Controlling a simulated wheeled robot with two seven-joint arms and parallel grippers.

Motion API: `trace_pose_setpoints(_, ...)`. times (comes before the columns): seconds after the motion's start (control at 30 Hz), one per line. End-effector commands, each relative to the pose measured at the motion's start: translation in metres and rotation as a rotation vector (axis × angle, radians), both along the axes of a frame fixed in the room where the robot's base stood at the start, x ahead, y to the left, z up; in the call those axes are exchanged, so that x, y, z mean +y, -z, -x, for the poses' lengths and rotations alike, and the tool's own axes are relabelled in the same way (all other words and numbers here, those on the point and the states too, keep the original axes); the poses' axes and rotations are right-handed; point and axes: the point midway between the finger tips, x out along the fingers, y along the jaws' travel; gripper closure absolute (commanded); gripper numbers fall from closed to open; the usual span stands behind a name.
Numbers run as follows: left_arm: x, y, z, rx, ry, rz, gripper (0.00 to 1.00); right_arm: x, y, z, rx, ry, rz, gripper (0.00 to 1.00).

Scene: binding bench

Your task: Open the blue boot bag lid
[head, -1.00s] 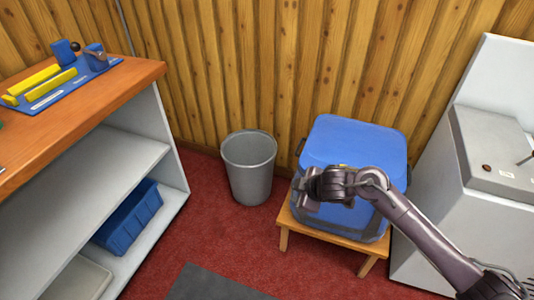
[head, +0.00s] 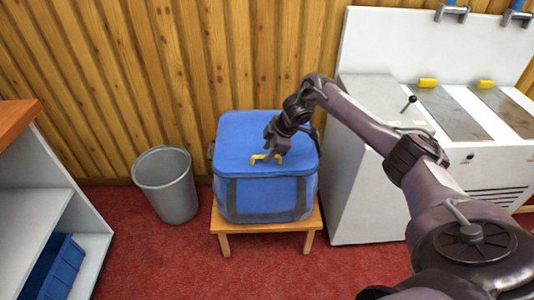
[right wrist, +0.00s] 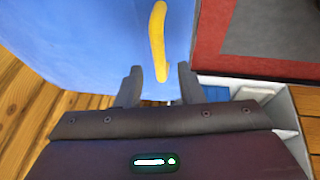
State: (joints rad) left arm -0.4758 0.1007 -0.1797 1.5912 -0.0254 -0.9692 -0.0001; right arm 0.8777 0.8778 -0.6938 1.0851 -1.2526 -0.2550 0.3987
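The blue boot bag (head: 268,195) stands on a small wooden stool, and its lid (head: 240,132) lies closed on top. A yellow handle (head: 257,158) is at the lid's front edge. My right gripper (head: 272,152) is over the lid at this handle, partly covering it. In the right wrist view, my right gripper (right wrist: 160,80) is open, with its two fingers apart. The yellow handle (right wrist: 158,38) runs up from between the fingertips, over the blue lid (right wrist: 85,40). Whether a finger touches it I cannot tell. My left gripper is not in view.
A grey bin (head: 167,187) stands left of the stool (head: 265,226). A white cabinet (head: 350,165) is close on the right. A shelf unit (head: 45,200) with a blue crate (head: 55,270) is at far left. Red floor in front is clear.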

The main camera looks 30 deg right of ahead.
Motion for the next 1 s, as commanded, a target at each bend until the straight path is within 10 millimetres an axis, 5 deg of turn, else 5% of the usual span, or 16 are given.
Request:
trace_pose_setpoints(0.43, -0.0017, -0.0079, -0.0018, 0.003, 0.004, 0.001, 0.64, 0.0035, 0.0134, -0.0057, -0.002, 0.0, 0.001, 0.66)
trace_pose_setpoints(0.7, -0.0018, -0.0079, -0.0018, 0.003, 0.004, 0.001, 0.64, 0.0036, 0.0133, -0.0057, -0.002, 0.0, 0.001, 1.0)
trace_pose_setpoints(1.0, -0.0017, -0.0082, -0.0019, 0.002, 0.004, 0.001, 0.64, 0.0038, 0.013, -0.0057, -0.002, 0.0, 0.001, 1.0)
